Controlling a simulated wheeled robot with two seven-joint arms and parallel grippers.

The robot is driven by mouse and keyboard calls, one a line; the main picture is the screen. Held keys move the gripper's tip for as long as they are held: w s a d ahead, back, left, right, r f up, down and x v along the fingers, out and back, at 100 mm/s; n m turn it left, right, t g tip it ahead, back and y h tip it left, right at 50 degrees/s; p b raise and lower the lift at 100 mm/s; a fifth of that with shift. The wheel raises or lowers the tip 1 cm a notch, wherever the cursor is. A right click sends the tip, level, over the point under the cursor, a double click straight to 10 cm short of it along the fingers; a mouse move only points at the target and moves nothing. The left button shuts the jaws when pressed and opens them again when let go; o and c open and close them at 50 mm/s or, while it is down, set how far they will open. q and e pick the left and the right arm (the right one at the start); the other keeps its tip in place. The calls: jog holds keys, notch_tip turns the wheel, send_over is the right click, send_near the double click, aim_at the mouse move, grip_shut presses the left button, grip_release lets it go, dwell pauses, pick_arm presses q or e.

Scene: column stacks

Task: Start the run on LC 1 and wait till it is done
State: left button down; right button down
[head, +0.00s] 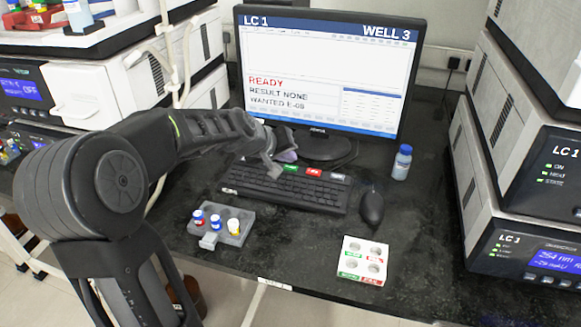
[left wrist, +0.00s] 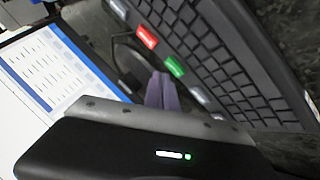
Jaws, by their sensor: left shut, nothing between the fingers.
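The monitor (head: 325,60) reads "LC 1", "WELL 3", a red "READY", "RESULT NONE" and a "WANTED" line too small to read surely. The keyboard (head: 283,190) lies before it, with a green key (head: 290,167) and a red key (head: 314,173) along its back edge. My left gripper (head: 287,156) is shut and empty, at the back edge of the keyboard near the green key. In the left wrist view its purple-grey fingertips (left wrist: 163,90) show beside the green key (left wrist: 175,66); whether they touch it cannot be told. The LC 1 unit (head: 545,170) stands at the right. My right gripper is not in view.
A grey tray (head: 240,213) with several capped vials stands at front left. A white block (head: 362,260) with holes and coloured labels is at front right. A mouse (head: 371,207) and a blue-capped bottle (head: 402,162) are right of the keyboard. Instrument stacks flank the bench.

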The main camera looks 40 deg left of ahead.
aim_at(288, 169)
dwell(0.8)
pick_arm(q)
jog(key=shift+f+b, duration=0.4)
jog(key=shift+b, duration=0.1)
jog(key=shift+f+b, duration=0.4)
jog(key=shift+f, duration=0.05)
dwell(0.4)
jog(key=shift+r, duration=0.1)
jog(key=shift+r+p, duration=0.65)
jog(key=shift+r, duration=0.1)
jog(key=shift+r, duration=0.1)
jog(key=shift+r+p, duration=2.05)
jog(key=shift+r, duration=0.35)
